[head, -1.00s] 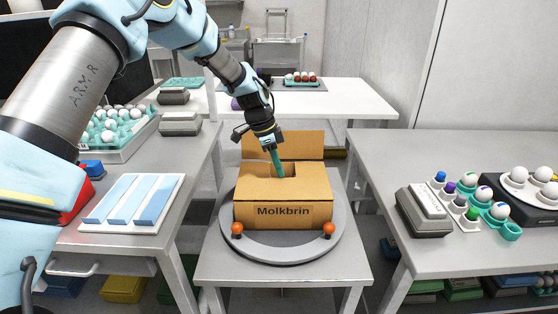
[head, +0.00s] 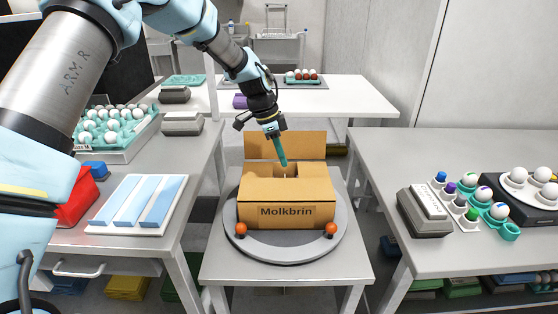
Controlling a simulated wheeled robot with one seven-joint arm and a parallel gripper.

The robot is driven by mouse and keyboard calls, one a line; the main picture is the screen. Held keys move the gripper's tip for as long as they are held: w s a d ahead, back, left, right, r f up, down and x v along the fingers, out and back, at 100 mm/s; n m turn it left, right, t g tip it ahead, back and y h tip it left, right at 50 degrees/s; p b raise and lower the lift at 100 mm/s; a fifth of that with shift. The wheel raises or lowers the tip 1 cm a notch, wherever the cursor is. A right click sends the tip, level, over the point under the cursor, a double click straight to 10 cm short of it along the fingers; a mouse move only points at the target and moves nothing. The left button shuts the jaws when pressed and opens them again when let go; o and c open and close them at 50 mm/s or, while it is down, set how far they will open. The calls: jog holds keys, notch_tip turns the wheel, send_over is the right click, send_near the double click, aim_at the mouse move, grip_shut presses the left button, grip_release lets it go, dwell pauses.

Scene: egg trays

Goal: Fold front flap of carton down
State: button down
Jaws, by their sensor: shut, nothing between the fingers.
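The open brown carton (head: 285,215), labelled "Molkbrin", sits on a round grey turntable (head: 322,245) in the middle. Its back flap (head: 286,145) stands up behind the opening. Its front flap (head: 285,190) lies folded inward, close to level, over the front part of the top. A gap shows behind this flap, and part of the carton's inside is visible there. My gripper (head: 282,162) is shut and empty, with its teal fingers pointing down just above the gap. I cannot tell whether the fingertips touch the carton.
Two orange knobs (head: 331,228) stand at the turntable's front edge. An egg tray (head: 118,150) is on the left table, beside a white board with blue strips (head: 137,230). The right table (head: 400,160) holds a grey device and more eggs. A white table (head: 370,97) stands behind.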

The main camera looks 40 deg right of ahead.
jog(key=w+r+b, duration=0.3)
jog(key=w+r, duration=0.1)
jog(key=r, duration=0.6)
jog(key=shift+w, duration=0.4)
jog(key=w+a+n+t, duration=0.15)
jog(key=a+n, duration=0.25)
jog(key=a, duration=0.6)
jog(key=w+a+f+n+y, duration=0.1)
jog(key=w+a+n, duration=0.25)
jog(key=a, duration=0.65)
jog(key=w+a+n+t, duration=0.15)
jog(key=a+n, duration=0.35)
jog(key=a, duration=0.5)
jog(key=s+a+f+n, duration=0.1)
jog(key=s+a+n, duration=0.2)
jog(key=a, duration=0.4)
jog(key=s+a+n, duration=0.4)
jog(key=a, duration=0.3)
jog(key=s+a+f+n+t+y, duration=0.1)
jog(key=s+a+n, duration=0.2)
jog(key=a, duration=0.5)
jog(key=shift+s+f+n, duration=0.3)
jog(key=shift+n, duration=0.45)
